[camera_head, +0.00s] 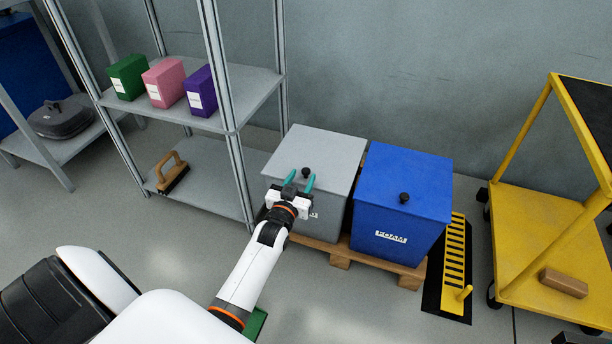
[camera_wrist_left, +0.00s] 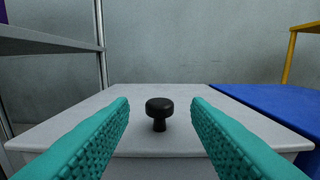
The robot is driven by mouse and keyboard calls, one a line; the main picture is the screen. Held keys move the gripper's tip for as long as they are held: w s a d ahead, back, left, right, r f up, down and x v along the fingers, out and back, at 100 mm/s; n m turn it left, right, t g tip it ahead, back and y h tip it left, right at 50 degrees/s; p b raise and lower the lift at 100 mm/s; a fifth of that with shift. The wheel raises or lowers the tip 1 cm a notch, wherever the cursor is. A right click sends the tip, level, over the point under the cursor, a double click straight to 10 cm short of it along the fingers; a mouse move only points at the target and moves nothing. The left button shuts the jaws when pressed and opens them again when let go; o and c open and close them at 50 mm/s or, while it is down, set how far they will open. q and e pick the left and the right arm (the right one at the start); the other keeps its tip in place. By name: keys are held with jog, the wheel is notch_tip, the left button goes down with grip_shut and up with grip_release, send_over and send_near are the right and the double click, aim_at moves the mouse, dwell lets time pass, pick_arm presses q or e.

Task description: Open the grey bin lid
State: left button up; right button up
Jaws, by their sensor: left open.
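The grey bin (camera_head: 321,218) stands on a wooden pallet with its lid (camera_head: 329,150) shut flat on top. A black knob (camera_head: 306,172) sits on the lid. My left gripper (camera_head: 299,180) is open just in front of the knob, its teal fingers pointing at it. In the left wrist view the lid (camera_wrist_left: 152,100) fills the lower middle, and the knob (camera_wrist_left: 159,112) stands upright between and beyond the two open fingers. I cannot tell whether the fingers overlap the knob in depth.
A blue bin (camera_head: 398,205) with its own black knob stands close on the right, on the same pallet (camera_head: 340,260). A metal shelf (camera_head: 245,88) with several small boxes is on the left. A yellow cart (camera_head: 530,220) is at the right. The wall is behind the bins.

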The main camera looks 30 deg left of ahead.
aim_at(305, 173)
pick_arm(q)
jog(key=shift+b+x, duration=0.6)
jog(key=shift+x, duration=1.45)
grip_shut()
